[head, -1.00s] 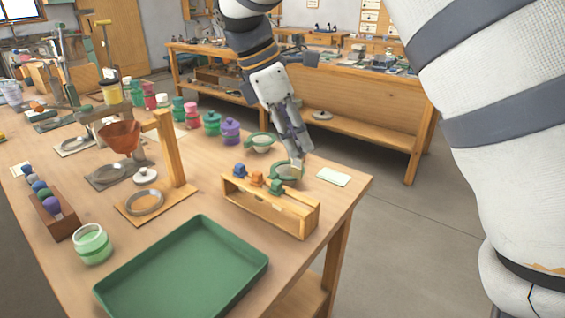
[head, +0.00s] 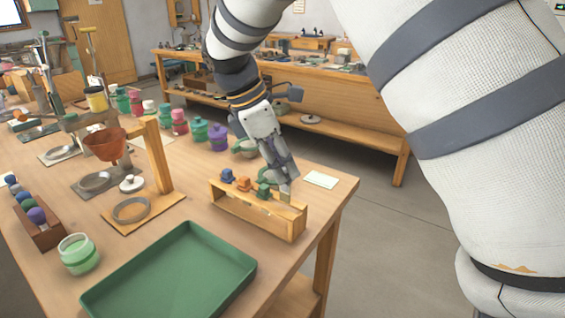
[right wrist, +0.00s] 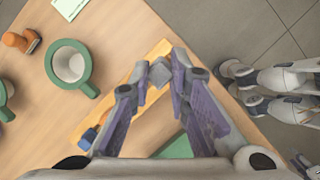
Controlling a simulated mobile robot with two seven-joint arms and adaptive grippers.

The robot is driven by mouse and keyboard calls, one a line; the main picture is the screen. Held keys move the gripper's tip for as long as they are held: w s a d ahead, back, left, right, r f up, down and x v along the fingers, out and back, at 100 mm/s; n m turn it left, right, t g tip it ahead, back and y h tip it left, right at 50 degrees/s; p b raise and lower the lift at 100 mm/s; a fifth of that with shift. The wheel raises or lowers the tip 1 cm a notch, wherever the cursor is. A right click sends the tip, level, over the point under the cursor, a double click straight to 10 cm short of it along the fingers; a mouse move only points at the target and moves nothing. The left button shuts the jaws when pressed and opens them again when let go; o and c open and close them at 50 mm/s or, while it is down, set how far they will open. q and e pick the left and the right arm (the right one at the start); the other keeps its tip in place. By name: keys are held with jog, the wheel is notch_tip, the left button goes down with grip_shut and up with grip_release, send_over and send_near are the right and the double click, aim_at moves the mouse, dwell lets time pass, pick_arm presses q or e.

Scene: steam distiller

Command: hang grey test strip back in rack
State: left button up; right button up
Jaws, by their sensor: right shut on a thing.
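The wooden rack (head: 252,218) stands near the right edge of the bench, with a blue clip (head: 227,175), an orange clip (head: 243,184) and a green clip (head: 263,190) along its top rail. My right gripper (head: 285,190) is at the rail's right end, beside the green clip. In the right wrist view, my right gripper (right wrist: 158,74) is shut on the small grey block of the grey test strip (right wrist: 160,74), above the yellow rail. The strip's lower part is hidden, and I cannot tell whether it touches the rack. My left gripper is not in view.
A green tray (head: 170,272) lies in front of the rack. A green cup (right wrist: 72,67) stands behind it, and a white card (head: 321,179) lies to the right. A wooden stand (head: 158,160) with a brown funnel (head: 106,145) is at left.

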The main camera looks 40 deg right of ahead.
jog(key=shift+f, duration=0.4)
dwell(0.7)
jog(key=shift+f, duration=1.1)
jog(key=shift+f, duration=0.15)
notch_tip(320, 180, down, 2)
jog(key=shift+f, duration=0.15)
dwell(0.5)
jog(key=o, duration=0.8)
